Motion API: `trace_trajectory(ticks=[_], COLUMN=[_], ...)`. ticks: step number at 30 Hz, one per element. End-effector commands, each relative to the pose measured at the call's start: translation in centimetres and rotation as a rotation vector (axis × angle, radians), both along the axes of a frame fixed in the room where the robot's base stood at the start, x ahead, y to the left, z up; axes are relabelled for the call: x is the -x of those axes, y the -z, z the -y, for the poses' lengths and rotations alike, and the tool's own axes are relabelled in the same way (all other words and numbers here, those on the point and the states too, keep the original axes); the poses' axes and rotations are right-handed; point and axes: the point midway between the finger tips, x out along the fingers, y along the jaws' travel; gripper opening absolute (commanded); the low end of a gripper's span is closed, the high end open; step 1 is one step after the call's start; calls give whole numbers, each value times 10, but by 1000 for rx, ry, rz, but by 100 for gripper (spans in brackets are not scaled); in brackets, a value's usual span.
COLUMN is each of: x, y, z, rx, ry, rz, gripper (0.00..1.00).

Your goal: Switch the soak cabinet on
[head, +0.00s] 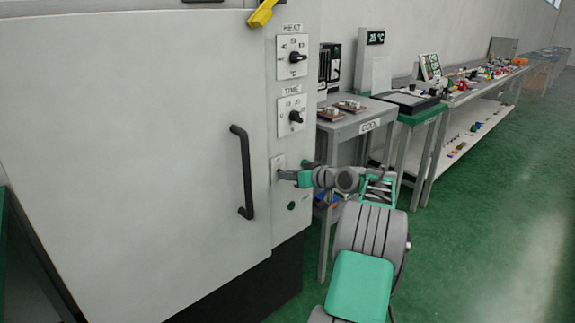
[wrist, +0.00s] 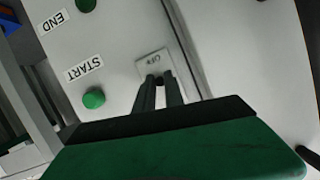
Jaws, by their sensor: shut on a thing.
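The soak cabinet (head: 150,150) is a large pale box with a closed door and a black bar handle (head: 244,172). A small switch plate (head: 276,160) sits on its right-hand strip, below the HEAT and TIME dials. My gripper (head: 282,175) reaches in from the right at this plate. In the wrist view the plate (wrist: 150,57) bears small upside-down lettering that seems to read OFF. The fingertips of my gripper (wrist: 158,79) are close together at the plate, shut on the small switch lever, which they mostly hide. Which way the lever points cannot be told.
The HEAT dial (head: 297,58) and TIME dial (head: 295,117) are above. A green START button (wrist: 94,98) is beside the plate. A yellow piece (head: 262,13) is at the cabinet's top. A COOL table (head: 368,125) stands to the right; green floor is open at far right.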

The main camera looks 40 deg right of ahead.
Motion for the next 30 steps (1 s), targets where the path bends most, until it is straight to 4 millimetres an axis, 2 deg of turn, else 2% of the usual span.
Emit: trace_trajectory(ticks=[1,9,18,30], x=[0,-3,-6,-8], y=[-17,-28,-31,-27], z=[-1,-1,-1,0], rx=[0,7,12,16], ry=[-1,-3,-1,0], rz=[-44,-284,-479,-570], gripper=[0,0,0,0])
